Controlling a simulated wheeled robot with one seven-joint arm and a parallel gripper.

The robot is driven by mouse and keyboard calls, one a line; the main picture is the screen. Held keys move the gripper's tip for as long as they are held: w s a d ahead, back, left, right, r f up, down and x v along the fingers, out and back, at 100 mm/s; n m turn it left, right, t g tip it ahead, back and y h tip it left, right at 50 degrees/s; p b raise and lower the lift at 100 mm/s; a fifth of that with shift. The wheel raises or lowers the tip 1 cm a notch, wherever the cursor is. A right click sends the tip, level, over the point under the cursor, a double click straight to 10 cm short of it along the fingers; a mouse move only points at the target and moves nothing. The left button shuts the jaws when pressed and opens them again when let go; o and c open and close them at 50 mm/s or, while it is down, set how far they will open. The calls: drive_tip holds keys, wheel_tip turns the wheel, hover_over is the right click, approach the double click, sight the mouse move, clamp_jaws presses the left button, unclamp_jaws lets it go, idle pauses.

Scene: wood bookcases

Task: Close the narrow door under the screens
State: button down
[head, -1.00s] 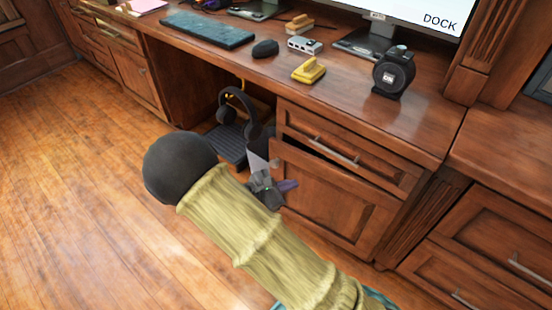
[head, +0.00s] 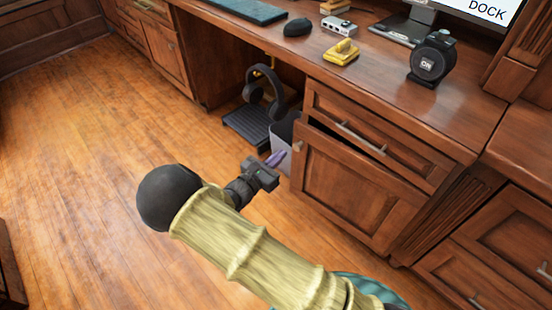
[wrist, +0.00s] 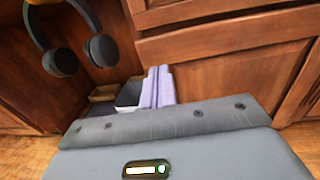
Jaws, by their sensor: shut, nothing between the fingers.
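The narrow wooden door (head: 345,190) is at the right of the desk's knee space, below a drawer (head: 370,135) and the screen. It stands slightly ajar, with a dark gap along its top edge and its small knob (head: 298,147) at the upper left corner. In the wrist view, the door (wrist: 245,70) fills the upper right. My gripper (head: 276,158) has purple fingers, shut and empty. It is left of the door's knob edge, in front of the knee space, and appears apart from the door. The fingers also show in the wrist view (wrist: 158,86).
A grey bin (head: 283,135) stands in the knee space just beyond my fingers. Headphones (head: 265,92) on a stand and a dark ridged footrest (head: 247,125) are behind it. The wooden floor (head: 90,140) to the left is open.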

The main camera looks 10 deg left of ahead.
sight(306, 130)
drive_tip(key=b+x, duration=0.4)
drive_tip(key=x, duration=0.6)
drive_tip(key=shift+f, duration=0.2)
drive_tip(key=shift+w+d+r, duration=0.2)
drive_tip(key=shift+w+d, duration=0.05)
drive_tip(key=shift+w, duration=0.2)
drive_tip(key=p+x, duration=0.1)
drive_tip(key=x, duration=0.4)
drive_tip(key=shift+r, duration=0.1)
drive_tip(key=shift+w+d+r, duration=0.15)
drive_tip(key=shift+d, duration=0.05)
drive_tip(key=shift+s+a, duration=0.3)
drive_tip(key=shift+a, duration=0.05)
drive_tip(key=w+a+p+v, duration=0.1)
drive_tip(key=p+v, duration=0.4)
drive_tip(key=v, duration=0.9)
drive_tip(key=shift+a+f, duration=0.3)
drive_tip(key=shift+a, duration=0.05)
